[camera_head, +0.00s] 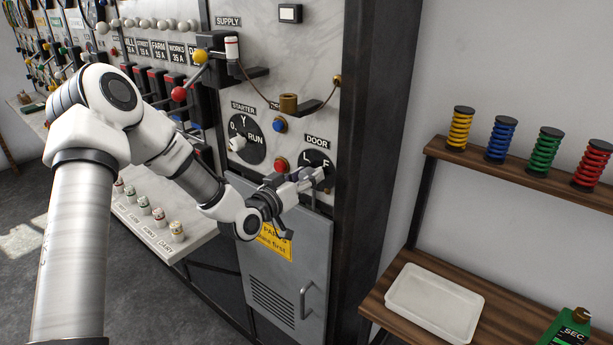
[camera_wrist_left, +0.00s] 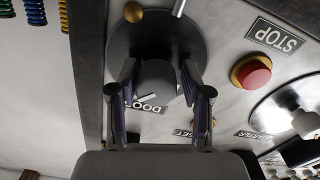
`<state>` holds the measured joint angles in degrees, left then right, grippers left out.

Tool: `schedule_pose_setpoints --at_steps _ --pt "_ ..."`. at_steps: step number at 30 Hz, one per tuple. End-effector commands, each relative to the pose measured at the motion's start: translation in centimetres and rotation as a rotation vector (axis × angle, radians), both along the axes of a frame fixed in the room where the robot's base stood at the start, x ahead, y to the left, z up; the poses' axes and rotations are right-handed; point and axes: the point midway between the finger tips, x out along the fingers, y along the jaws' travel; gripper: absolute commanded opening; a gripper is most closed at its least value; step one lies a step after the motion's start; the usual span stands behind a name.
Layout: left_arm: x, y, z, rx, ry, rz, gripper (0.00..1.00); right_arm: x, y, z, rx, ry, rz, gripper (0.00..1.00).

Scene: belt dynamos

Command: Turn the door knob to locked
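The door dial (camera_head: 312,157) is a dark disc under a DOOR label, low on the right of the marble panel; the letters L and F show on it. Its grey knob (camera_wrist_left: 157,78) is mostly hidden by my gripper in the head view. My left gripper (camera_head: 312,178) reaches the dial from the lower left. In the left wrist view, my left gripper (camera_wrist_left: 157,72) has one finger on each side of the knob, apparently with narrow gaps. Contact is hard to judge, and I cannot read the knob's setting. My right gripper is in neither view.
A red button (camera_head: 281,165) and the starter dial (camera_head: 247,138) sit left of the door dial. A grey cabinet door (camera_head: 290,270) with a handle is below. Shelves on the right hold coloured coils (camera_head: 549,148) and a white tray (camera_head: 435,302).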

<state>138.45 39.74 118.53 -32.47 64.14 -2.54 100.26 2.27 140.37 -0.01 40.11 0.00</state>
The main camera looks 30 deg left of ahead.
Motion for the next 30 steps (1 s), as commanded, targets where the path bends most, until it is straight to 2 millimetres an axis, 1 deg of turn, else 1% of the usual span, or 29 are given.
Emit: schedule_pose_setpoints --at_steps 1,2,3,11,17,23,30 --pt "0.0 0.0 0.0 0.0 0.0 0.0 0.21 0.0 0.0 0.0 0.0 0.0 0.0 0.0" --pt "0.0 0.0 0.0 0.0 0.0 0.0 0.1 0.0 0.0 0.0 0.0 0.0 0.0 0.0" --pt "0.0 0.0 0.0 0.0 0.0 0.0 0.03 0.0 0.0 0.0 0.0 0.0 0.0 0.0" --pt "0.0 0.0 0.0 -0.006 0.0 0.0 0.03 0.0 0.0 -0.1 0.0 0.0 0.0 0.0" --pt "0.0 0.0 -0.1 -0.055 0.001 0.001 0.03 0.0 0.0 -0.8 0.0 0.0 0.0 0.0" --pt "0.0 0.0 -0.2 -0.168 0.008 0.001 0.03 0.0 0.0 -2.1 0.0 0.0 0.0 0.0" --pt "0.0 0.0 -0.2 -0.373 0.023 -0.001 0.03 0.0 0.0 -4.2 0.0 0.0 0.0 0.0"
